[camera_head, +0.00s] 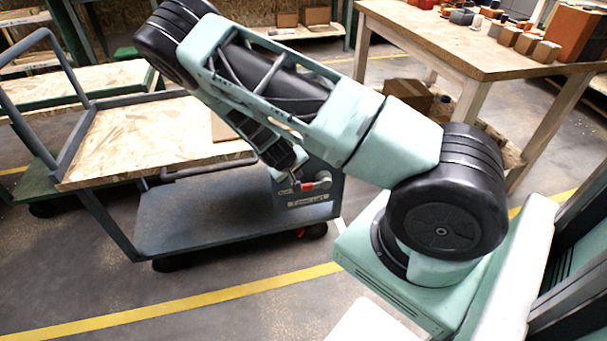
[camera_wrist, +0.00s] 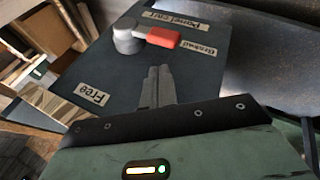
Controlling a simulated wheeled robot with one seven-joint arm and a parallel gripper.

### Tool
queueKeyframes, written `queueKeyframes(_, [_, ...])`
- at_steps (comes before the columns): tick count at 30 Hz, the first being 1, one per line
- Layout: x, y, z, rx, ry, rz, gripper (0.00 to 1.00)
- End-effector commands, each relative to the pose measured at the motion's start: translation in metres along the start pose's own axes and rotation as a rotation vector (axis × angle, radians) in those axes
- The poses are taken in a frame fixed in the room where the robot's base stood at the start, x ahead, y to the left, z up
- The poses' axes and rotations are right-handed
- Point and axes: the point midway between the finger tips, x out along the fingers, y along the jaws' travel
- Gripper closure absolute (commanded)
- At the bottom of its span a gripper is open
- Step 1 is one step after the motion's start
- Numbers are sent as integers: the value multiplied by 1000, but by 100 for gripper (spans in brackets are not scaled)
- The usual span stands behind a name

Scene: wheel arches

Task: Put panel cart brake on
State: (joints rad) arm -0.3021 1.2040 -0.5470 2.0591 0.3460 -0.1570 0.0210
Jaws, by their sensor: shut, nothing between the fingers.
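The panel cart (camera_head: 235,212) is a blue-grey cart at left centre in the head view. A dark plate on it carries the brake lever (camera_head: 318,185), small there and partly behind my arm. In the wrist view the lever has a grey round hub and a red handle (camera_wrist: 163,37). The handle points right, towards the "Braked" label (camera_wrist: 195,50). The "Free" label (camera_wrist: 92,95) is at lower left and the "Panel cart" label (camera_wrist: 178,20) is at the top. My gripper (camera_wrist: 158,73) is shut and empty, its tips below the handle in the picture; contact is not visible.
Chipboard panels (camera_head: 140,135) lie at left by the cart's tubular handle. A wooden table (camera_head: 450,35) with boxes stands at upper right, and a cardboard box (camera_head: 408,96) is below it. A yellow floor line (camera_head: 180,306) crosses clear floor in front of the cart.

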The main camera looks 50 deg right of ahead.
Motion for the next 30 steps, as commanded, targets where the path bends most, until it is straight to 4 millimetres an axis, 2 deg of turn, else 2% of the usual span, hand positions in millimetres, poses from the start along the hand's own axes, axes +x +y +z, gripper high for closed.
queueKeyframes(1, [-12, -12, 0, -10, 3, -4, 100])
queueKeyframes(6, [-42, -32, -2, -7, 3, -2, 100])
queueKeyframes(12, [-63, -46, -3, -4, 1, 0, 100])
queueKeyframes(17, [-69, -50, -3, -1, -1, 1, 100])
queueKeyframes(30, [-69, -50, -3, 0, -1, 1, 100])
